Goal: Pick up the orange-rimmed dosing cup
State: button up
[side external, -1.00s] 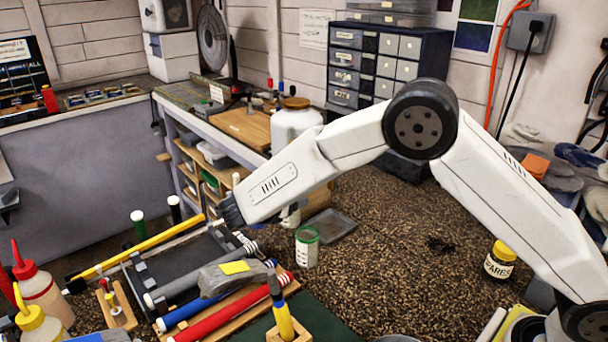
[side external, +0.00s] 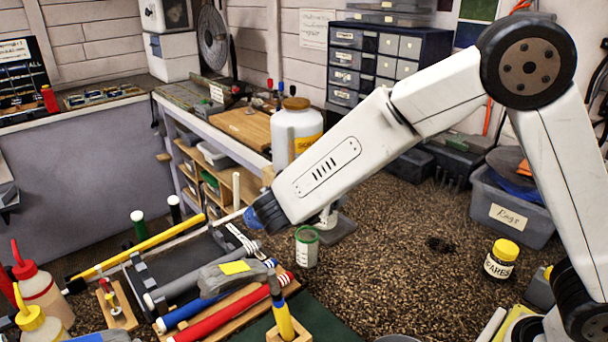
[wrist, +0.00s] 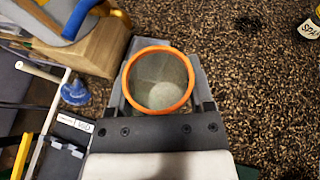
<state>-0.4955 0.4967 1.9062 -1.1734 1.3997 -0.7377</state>
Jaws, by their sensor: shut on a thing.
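The orange-rimmed dosing cup (wrist: 160,92) is in the middle of the wrist view, seen from above into its cloudy, see-through inside. My gripper (wrist: 159,84) is shut on it, with one grey finger on each side of the cup. The rim faces the camera. I cannot tell whether the cup still touches a surface.
A green-rimmed cup (side external: 307,247) stands on the speckled bench. A blue funnel-like piece (wrist: 75,92) lies left of my gripper. Grip rods (side external: 235,308) and a tool block are nearby. A jar (side external: 499,259) stands right. Bench between is largely clear.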

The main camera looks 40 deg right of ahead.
dwell(0.6)
jog(key=s+d+f+m+g, duration=0.1)
jog(key=s+d+f, duration=0.1)
jog(key=d+f, duration=0.1)
jog(key=s+d+f+m+g, duration=0.1)
jog(key=s+d+f+g, duration=0.1)
jog(key=s+d+f, duration=0.1)
jog(key=s+d+f+m+g, duration=0.2)
jog(key=s+d+f, duration=0.1)
jog(key=d+f, duration=0.1)
jog(key=shift+s+d+f, duration=0.15)
jog(key=shift+s+d+f+m+h, duration=0.25)
jog(key=shift+s+m+h, duration=0.05)
jog(key=shift+s, duration=0.05)
jog(key=shift+w, duration=7.2)
jog(key=shift+w, duration=0.1)
jog(key=shift+w, duration=1.7)
jog(key=shift+f, duration=0.75)
jog(key=shift+f, duration=0.1)
